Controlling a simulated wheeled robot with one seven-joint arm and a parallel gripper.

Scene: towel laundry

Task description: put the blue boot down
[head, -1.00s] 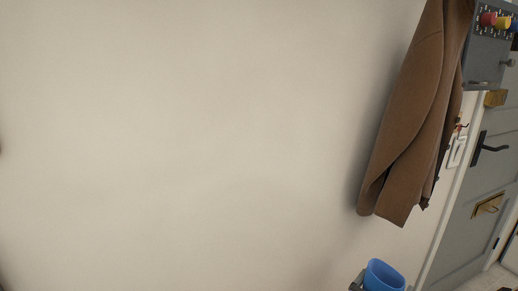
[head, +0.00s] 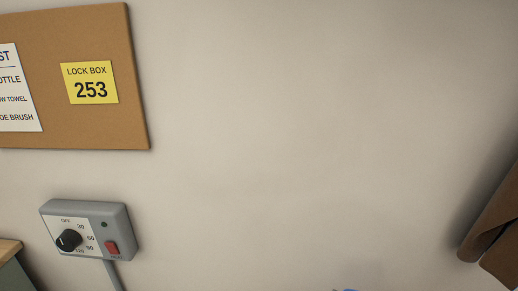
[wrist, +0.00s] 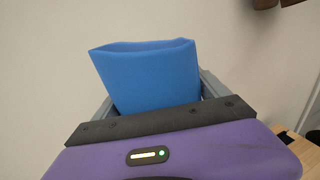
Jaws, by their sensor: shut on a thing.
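The blue boot (wrist: 150,75) is held in my gripper (wrist: 155,100) in the wrist view, with its open top edge upward. Grey finger parts show on both sides of it, and the fingertips are hidden behind the boot.
A cork board (head: 135,85) with a yellow lock box note (head: 90,82) hangs on the wall. A grey timer box (head: 88,230) is below it. A brown coat (head: 492,235) hangs at the right. A wooden surface (wrist: 295,155) shows lower right in the wrist view.

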